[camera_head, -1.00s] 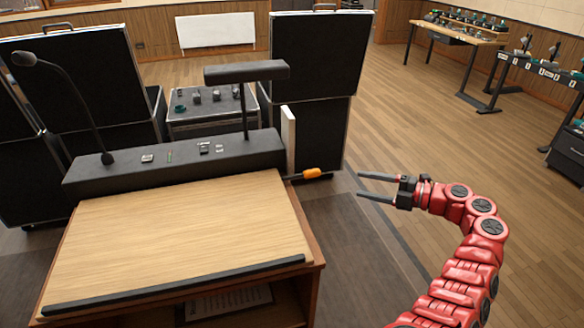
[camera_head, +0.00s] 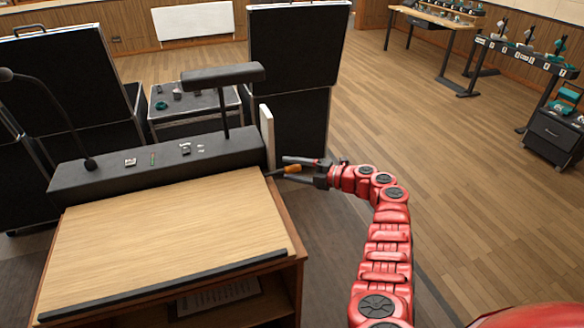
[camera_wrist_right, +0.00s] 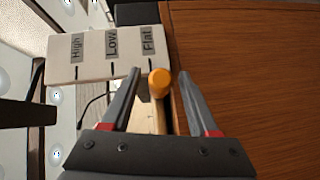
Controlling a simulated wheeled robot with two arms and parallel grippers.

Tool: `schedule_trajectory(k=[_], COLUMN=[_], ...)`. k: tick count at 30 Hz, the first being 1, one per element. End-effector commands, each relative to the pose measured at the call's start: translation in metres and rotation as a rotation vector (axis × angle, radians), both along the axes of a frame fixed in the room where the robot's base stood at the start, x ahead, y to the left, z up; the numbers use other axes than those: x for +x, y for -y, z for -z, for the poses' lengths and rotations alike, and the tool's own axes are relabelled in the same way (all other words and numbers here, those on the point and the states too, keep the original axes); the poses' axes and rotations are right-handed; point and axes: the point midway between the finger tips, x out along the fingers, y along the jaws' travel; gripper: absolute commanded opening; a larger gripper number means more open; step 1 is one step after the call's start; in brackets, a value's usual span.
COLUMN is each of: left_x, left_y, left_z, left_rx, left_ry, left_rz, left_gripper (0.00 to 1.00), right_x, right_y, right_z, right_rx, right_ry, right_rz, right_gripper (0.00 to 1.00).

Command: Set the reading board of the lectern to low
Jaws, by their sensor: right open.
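The lectern's wooden reading board (camera_head: 170,235) fills the lower left of the head view. An orange lever knob (camera_head: 292,169) sticks out at its right side. The knob also shows in the right wrist view (camera_wrist_right: 160,82), beside a white scale plate (camera_wrist_right: 90,55) marked High, Low and Flat; it lies nearest the Flat mark. The plate's edge shows in the head view (camera_head: 267,137). My right gripper (camera_head: 285,168) is open, its fingers on either side of the knob, with gaps visible in the wrist view. My left gripper is not in view.
A gooseneck microphone (camera_head: 88,162) and a lamp (camera_head: 222,75) stand on the lectern's dark console (camera_head: 155,160). Black cases (camera_head: 290,90) stand behind. The floor (camera_head: 470,200) to the right is clear.

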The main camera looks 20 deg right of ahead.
Motion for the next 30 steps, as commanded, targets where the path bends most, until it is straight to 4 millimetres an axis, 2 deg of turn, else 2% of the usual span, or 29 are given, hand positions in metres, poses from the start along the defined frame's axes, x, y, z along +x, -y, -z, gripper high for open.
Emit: schedule_trajectory(k=[8, 18, 30], left_x=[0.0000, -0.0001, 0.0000], left_y=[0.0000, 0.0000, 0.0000], left_z=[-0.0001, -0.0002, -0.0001], left_rx=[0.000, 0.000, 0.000], left_ry=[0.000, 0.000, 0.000], left_rz=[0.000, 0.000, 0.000], left_gripper=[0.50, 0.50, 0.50], right_x=[0.0013, 0.0013, 0.0012], right_y=[-0.0013, -0.0011, -0.0009], right_z=[0.0006, 0.0003, 0.0002], right_rx=[0.001, 0.000, 0.000], right_ry=[-0.001, -0.001, -0.001], right_rz=[0.000, 0.001, 0.001], right_gripper=[0.61, 0.01, 0.00])
